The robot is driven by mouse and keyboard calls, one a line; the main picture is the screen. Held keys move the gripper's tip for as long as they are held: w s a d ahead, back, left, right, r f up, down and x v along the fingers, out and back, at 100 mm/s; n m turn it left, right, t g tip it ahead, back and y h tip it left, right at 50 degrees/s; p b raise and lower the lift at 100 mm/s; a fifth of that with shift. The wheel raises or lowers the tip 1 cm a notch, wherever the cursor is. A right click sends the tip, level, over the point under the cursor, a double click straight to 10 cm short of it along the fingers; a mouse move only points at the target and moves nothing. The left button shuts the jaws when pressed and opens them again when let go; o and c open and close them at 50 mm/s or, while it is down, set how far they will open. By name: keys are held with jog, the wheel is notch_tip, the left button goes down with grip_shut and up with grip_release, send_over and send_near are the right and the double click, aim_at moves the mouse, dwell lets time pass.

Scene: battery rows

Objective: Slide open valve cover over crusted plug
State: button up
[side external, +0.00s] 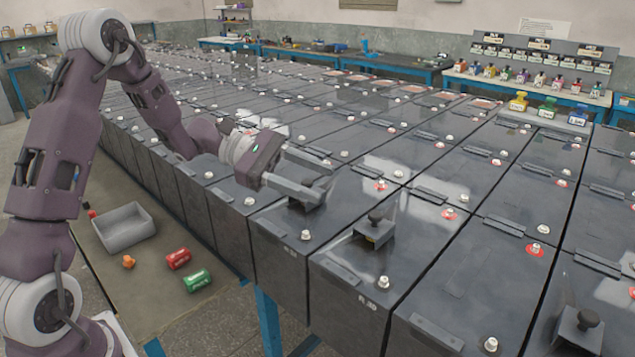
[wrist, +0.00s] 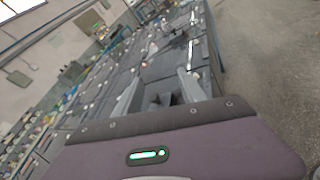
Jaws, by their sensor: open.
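My gripper (side external: 322,184) is open, its two grey fingers reaching right over a near-row battery. A dark valve cover (side external: 296,206) on that battery is partly hidden behind the near finger. In the wrist view a dark block, seemingly this cover (wrist: 163,101), shows between the open fingers (wrist: 160,88); I cannot tell whether they touch it. A second valve cover (side external: 374,232) with a round knob stands on the battery to the right. A third cover (side external: 577,326) stands at the lower right. I cannot make out a crusted plug; whatever lies under the covers is hidden.
Long rows of dark batteries (side external: 460,285) with white and red-ringed terminals fill the rack. On the lower-left surface are a grey bin (side external: 124,228), a red can (side external: 178,258), a green can (side external: 196,280) and a small orange piece (side external: 128,261). Coloured bottles (side external: 547,107) stand at the back right.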

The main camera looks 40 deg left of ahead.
jog(key=w+a+f+n+t+y, duration=0.1)
jog(key=w+a+f+n+t, duration=0.1)
jog(key=a, duration=0.3)
jog(key=w+a+f+n+t+y, duration=0.1)
jog(key=w+a+f+n+t, duration=0.2)
jog(key=a+f+n, duration=0.2)
jog(key=w+a+f+n+t+y, duration=0.1)
jog(key=w+a+f+n+t, duration=0.1)
jog(key=a, duration=0.3)
jog(key=shift+w+f+n+t, duration=0.2)
jog(key=shift+f+n+t, duration=0.45)
jog(key=shift+n+t, duration=0.15)
jog(key=x, duration=0.7)
jog(key=shift+w+d, duration=0.1)
grip_shut()
